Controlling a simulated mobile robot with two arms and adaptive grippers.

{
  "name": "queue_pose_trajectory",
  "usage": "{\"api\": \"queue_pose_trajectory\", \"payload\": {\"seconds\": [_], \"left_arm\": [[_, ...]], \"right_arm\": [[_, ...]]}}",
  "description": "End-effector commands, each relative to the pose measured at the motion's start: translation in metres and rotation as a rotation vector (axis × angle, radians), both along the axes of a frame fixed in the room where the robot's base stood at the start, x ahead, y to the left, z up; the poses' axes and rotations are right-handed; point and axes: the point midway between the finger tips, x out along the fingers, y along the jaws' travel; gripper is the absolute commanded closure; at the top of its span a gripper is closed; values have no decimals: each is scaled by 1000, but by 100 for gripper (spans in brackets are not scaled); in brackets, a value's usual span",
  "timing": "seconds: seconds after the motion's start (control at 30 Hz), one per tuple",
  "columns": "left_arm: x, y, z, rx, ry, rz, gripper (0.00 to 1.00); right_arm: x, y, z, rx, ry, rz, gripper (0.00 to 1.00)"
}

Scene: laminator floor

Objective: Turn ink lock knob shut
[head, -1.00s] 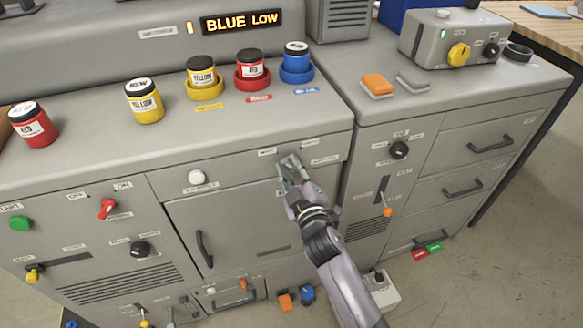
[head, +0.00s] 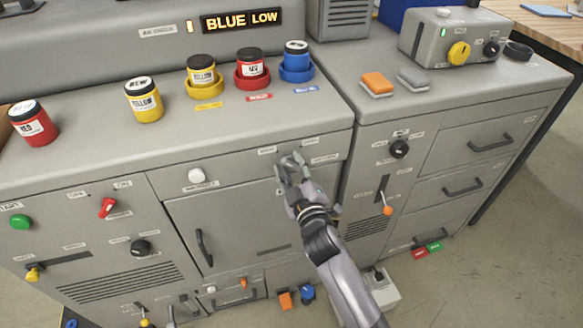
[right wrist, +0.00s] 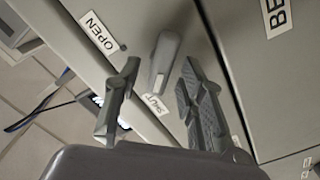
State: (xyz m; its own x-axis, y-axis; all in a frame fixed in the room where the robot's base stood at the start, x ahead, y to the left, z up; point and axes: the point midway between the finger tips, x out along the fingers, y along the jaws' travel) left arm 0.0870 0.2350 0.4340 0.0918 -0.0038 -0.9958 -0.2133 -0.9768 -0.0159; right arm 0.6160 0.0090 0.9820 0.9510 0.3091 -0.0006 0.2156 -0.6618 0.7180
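The ink lock knob is a grey bar-shaped handle (right wrist: 163,58) in the right wrist view, on the cabinet's front panel. One end lies close to the SHUT label (right wrist: 158,103); the OPEN label (right wrist: 99,32) is off to its left. My right gripper (right wrist: 157,72) is open, a finger on either side of the knob with gaps visible. In the head view my right gripper (head: 289,174) is at the panel's upper right, partly hiding the knob (head: 291,160). My left gripper is not in view.
Ink jars stand on the cabinet top, including a blue jar (head: 296,54) in a blue holder. The display (head: 241,21) reads BLUE LOW. A white button (head: 196,176) and a door handle (head: 203,247) are left of my gripper; a black knob (head: 399,149) is right.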

Motion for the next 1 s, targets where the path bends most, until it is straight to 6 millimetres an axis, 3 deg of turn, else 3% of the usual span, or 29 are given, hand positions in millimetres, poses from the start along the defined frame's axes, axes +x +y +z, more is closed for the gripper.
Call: {"api": "queue_pose_trajectory", "payload": {"seconds": [0.17, 0.5, 0.7, 1.0], "left_arm": [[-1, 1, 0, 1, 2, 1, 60], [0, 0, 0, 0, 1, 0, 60], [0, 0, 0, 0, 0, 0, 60], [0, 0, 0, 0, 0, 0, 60]], "right_arm": [[-10, -4, -1, -1, 0, -1, 63], [-76, -25, -2, 0, 3, 0, 63], [-105, -34, -1, 1, 2, 0, 63], [-115, -37, 0, 0, 0, 0, 63]]}}
